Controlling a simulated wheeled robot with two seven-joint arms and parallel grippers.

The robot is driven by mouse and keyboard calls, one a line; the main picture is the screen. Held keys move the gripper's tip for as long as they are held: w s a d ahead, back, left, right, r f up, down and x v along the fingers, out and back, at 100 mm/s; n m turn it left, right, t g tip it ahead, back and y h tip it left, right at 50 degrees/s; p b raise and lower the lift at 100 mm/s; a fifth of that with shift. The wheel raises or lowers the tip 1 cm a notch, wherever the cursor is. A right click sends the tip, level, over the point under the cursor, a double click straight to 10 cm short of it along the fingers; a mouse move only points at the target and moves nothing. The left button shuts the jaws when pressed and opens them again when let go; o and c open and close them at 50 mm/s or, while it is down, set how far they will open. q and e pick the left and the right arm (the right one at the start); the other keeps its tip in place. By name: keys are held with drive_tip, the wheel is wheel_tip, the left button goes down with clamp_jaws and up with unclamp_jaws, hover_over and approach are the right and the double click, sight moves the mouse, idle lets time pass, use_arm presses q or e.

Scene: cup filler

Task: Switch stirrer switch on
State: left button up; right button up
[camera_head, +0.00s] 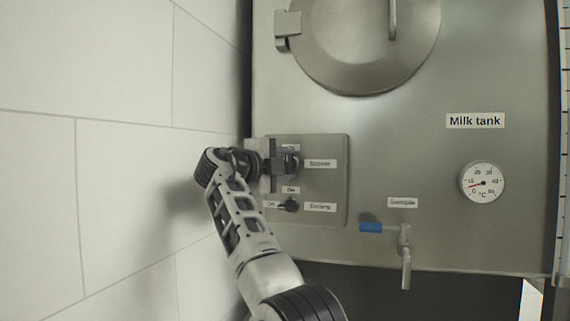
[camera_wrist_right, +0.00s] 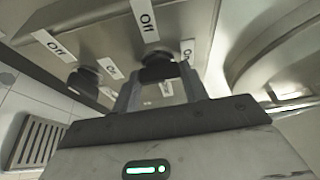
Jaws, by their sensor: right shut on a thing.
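The stirrer switch (camera_head: 292,163) is a black knob on a grey control panel (camera_head: 335,185), left of the "Stirrer" label (camera_head: 320,163). My right gripper (camera_head: 281,165) reaches it from the left and is shut on it. In the right wrist view the dark knob (camera_wrist_right: 157,72) sits between the two fingertips. An "Off" label (camera_wrist_right: 145,20) and an "On" label (camera_wrist_right: 187,50) show near it. The fingers hide part of the knob, so I cannot tell which way it points. My left gripper is not in view.
A second black knob (camera_head: 289,205) sits just below, with its own On and Off labels. The milk tank has a round hatch (camera_head: 365,40) above, a thermometer (camera_head: 482,183) at right and a blue-handled sample tap (camera_head: 404,245) below. A tiled wall (camera_head: 90,60) is at left.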

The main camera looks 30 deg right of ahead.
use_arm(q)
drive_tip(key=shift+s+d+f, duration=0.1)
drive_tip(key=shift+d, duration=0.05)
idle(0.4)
use_arm(e)
drive_tip(key=o, duration=1)
drive_tip(key=shift+a, duration=0.15)
drive_tip(key=shift+s+a+f, duration=0.1)
drive_tip(key=shift+a, duration=0.2)
use_arm(q)
drive_tip(key=b, duration=0.1)
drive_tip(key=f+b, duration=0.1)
drive_tip(key=b, duration=0.1)
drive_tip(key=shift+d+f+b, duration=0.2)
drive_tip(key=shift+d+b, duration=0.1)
use_arm(e)
drive_tip(key=v, duration=1.1)
